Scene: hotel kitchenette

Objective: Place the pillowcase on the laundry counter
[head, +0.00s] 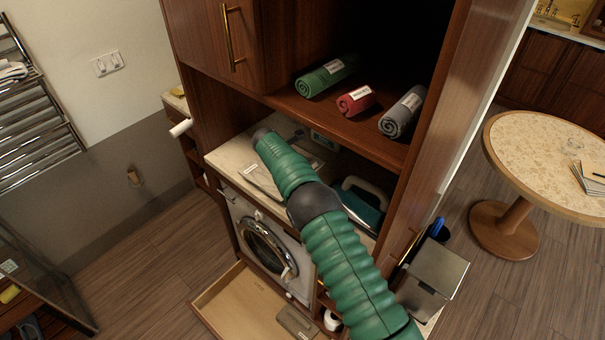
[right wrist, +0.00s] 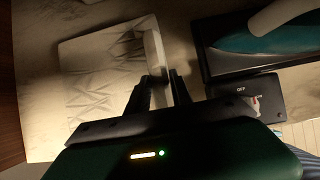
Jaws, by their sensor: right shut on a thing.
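The pale folded pillowcase (right wrist: 100,80) lies flat, low over or on the light laundry counter (right wrist: 38,28) in the right wrist view. My right gripper (right wrist: 163,84) is shut on its right edge, with a raised white fold between the fingers. In the head view the pillowcase (head: 260,180) shows partly beside my green right arm, over the counter (head: 226,154) above the washing machine. I cannot tell if its whole underside touches the counter. My right fingertips are hidden in the head view. My left gripper is not in view.
A teal iron (right wrist: 262,42) rests on a dark base right of the pillowcase. A shelf above the counter holds green (head: 326,77), red (head: 356,100) and grey (head: 402,111) rolled towels. Below are the washing machine (head: 265,243) and an open drawer (head: 238,302).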

